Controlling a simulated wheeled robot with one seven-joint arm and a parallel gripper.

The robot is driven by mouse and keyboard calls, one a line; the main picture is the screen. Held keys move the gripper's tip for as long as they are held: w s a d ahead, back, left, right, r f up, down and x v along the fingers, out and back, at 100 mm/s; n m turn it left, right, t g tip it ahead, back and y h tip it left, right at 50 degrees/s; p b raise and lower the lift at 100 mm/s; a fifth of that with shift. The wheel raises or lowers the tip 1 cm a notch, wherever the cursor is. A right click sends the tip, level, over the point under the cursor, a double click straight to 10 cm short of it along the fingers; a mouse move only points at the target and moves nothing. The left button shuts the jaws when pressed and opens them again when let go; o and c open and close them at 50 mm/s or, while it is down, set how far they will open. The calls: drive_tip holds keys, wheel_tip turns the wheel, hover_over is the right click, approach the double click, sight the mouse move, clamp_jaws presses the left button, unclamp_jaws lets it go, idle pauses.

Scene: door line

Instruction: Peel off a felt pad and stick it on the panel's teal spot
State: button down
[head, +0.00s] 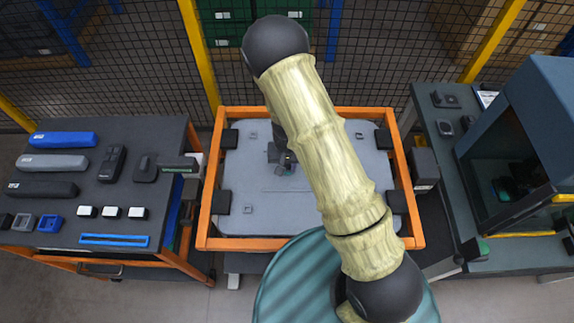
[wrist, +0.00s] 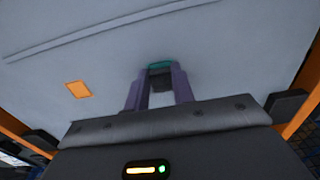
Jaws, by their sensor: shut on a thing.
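The grey panel (head: 300,215) lies in an orange frame at the middle of the head view; it fills the wrist view (wrist: 120,60) too. The teal spot (wrist: 160,64) shows on the panel just beyond my fingertips. My gripper (wrist: 160,76) has its purple fingers shut on a small dark piece, which looks like the felt pad (wrist: 160,71), right in front of the teal spot and partly covering it. I cannot tell whether the pad touches the panel. In the head view my gripper (head: 284,165) is small and dark over the panel, partly hidden by my arm.
An orange square (wrist: 78,89) is on the panel left of my fingers. Black clamps (head: 221,202) sit at the panel's corners. A dark table (head: 70,205) with blue, grey and black items stands left. A bench with a blue-grey cabinet (head: 530,120) stands right. A mesh fence is behind.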

drive_tip(key=shift+f+b, duration=0.55)
drive_tip(key=shift+f, duration=0.1)
idle(1.4)
drive_tip(key=c, duration=1.1)
unclamp_jaws()
drive_tip(key=shift+r, duration=0.15)
wheel_tip(320, 180, up, 17)
drive_tip(key=b, duration=0.1)
drive_tip(key=shift+b, duration=0.4)
